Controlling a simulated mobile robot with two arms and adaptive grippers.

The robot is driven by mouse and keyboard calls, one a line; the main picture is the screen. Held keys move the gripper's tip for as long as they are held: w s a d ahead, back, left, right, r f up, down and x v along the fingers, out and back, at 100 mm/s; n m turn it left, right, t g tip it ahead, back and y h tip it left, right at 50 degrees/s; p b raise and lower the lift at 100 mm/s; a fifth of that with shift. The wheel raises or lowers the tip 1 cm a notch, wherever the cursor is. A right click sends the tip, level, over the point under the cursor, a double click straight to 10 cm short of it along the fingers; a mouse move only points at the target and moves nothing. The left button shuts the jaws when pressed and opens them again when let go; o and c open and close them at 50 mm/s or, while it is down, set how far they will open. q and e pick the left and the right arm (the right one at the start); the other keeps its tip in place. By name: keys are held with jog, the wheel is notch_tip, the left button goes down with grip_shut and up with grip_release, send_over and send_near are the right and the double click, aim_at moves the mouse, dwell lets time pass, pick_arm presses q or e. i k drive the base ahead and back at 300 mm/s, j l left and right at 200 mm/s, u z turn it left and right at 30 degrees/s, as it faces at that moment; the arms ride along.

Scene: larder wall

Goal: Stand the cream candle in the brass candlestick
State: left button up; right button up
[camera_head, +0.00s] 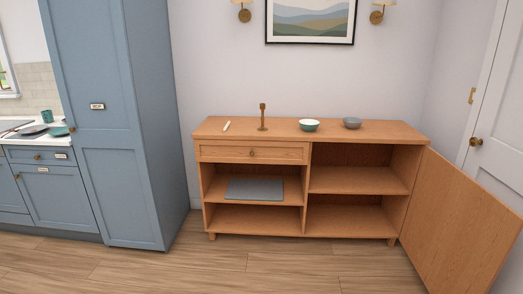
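The cream candle (227,126) lies on the top of the wooden sideboard (375,134), near its left end. The brass candlestick (263,117) stands upright on the same top, a little to the right of the candle and apart from it. No candle shows in the candlestick. Neither of my grippers is in view.
A green bowl (309,126) and a grey bowl (352,123) stand right of the candlestick. The sideboard's right door (455,225) is swung open; its drawer (252,153) is shut. A grey mat (254,189) lies on the left shelf. A tall blue cupboard (122,120) stands left; the floor ahead is clear.

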aim_at(263, 106)
jog(key=i+j, duration=0.45)
jog(key=i, duration=0.2)
jog(key=i+j, duration=0.4)
jog(key=i, duration=0.25)
jog(key=i+j, duration=0.45)
jog(key=i, duration=0.15)
jog(key=i+j, duration=0.4)
jog(key=i, duration=0.25)
jog(key=i+j+u, duration=0.15)
jog(key=i, duration=0.25)
jog(key=j, duration=0.1)
